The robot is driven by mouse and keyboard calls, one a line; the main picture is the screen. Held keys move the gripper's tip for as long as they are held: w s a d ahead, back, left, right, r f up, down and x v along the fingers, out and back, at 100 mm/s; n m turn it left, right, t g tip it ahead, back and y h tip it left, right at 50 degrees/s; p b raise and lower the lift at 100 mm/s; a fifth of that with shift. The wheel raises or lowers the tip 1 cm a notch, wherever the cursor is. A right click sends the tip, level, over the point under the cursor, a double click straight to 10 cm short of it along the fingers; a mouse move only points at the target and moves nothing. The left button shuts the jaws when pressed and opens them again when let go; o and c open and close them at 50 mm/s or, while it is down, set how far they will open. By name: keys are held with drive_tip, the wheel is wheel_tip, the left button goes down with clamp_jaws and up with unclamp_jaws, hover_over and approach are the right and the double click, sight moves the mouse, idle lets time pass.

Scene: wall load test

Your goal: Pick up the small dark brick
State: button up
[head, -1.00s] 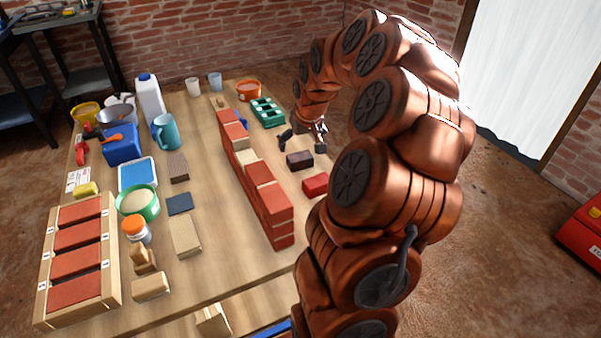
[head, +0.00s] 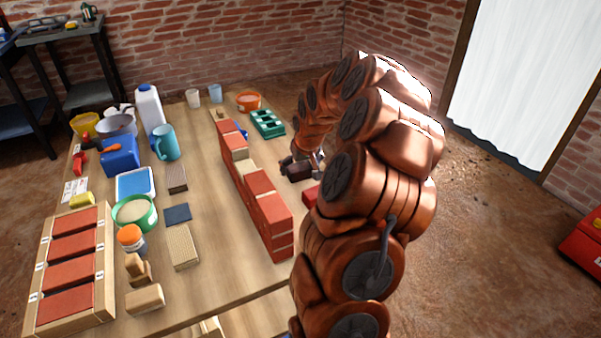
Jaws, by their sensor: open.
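The small dark brick (head: 298,171) lies on the wooden table, just right of the low red brick wall (head: 260,198). My gripper (head: 301,168) is down at the brick, with a finger showing at its left side and the other end close to its right side. The jaws are open around or right beside the brick; contact cannot be made out. My arm hides part of the gripper and the table to the right.
A red brick (head: 310,195) lies close in front of the dark brick, partly behind my arm. The brick wall stands close on the left. Tools and containers fill the table's left side.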

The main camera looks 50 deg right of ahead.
sight(300, 166)
drive_tip(key=c, duration=1.2)
drive_tip(key=shift+r, duration=0.1)
drive_tip(key=shift+c, duration=0.2)
wheel_tip(300, 166, up, 10)
drive_tip(key=shift+p, duration=0.85)
